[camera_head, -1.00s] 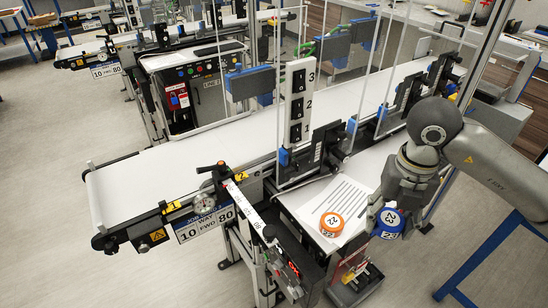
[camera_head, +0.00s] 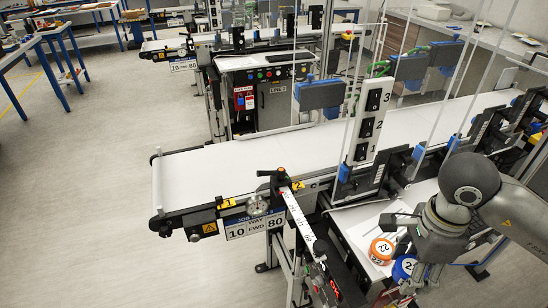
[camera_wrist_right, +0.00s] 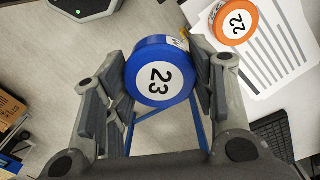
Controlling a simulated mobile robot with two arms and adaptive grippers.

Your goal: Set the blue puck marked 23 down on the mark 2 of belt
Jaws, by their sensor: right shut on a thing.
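The blue puck marked 23 (camera_head: 403,268) is at the lower right of the head view, partly covered by my right gripper (camera_head: 412,270). In the right wrist view the puck (camera_wrist_right: 160,72) sits between the two fingers of the right gripper (camera_wrist_right: 160,78), which is shut on it. Its number faces the wrist camera. The white belt (camera_head: 240,165) runs from centre left to upper right. The yellow mark 2 (camera_head: 297,185) is on its near side rail, right of the yellow mark 1 (camera_head: 228,203). My left gripper is not in view.
An orange puck marked 22 (camera_head: 381,250) lies on a lined white sheet (camera_head: 365,228) beside the belt. A black lever clamp (camera_head: 275,183) rises at the near rail by mark 2. A numbered post (camera_head: 370,120) and clear upright panels stand along the belt. The belt's left part is bare.

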